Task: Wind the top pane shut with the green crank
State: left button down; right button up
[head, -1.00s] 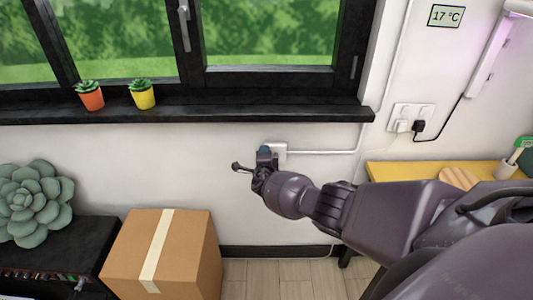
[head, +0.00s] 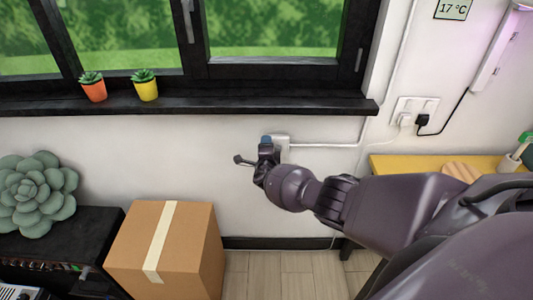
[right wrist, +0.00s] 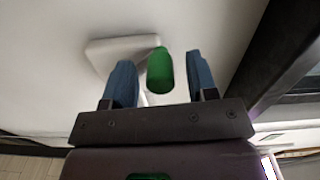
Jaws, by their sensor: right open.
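The green crank knob (right wrist: 160,72) shows in the right wrist view, between the two blue fingers of my right gripper (right wrist: 161,78). The fingers stand apart, with a gap on each side of the knob. Behind it a white wall box (right wrist: 110,52) carries the crank. In the head view my right gripper (head: 267,143) is at that white box (head: 282,143) on the wall below the sill, and hides the knob. The top pane is out of view; only lower window panes (head: 275,30) show. My left gripper is not in view.
A black sill (head: 220,105) juts out above the gripper, holding an orange pot (head: 94,92) and a yellow pot (head: 146,91). A cardboard box (head: 190,245) stands below left. A yellow tabletop (head: 400,164) is at right. The wall left of the gripper is bare.

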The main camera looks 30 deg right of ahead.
pick_arm(q)
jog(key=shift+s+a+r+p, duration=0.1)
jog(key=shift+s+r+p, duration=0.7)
jog(key=shift+p, duration=0.95)
pick_arm(e)
jog(key=v, duration=1)
jog(key=shift+s, duration=0.25)
jog(key=shift+a, duration=0.15)
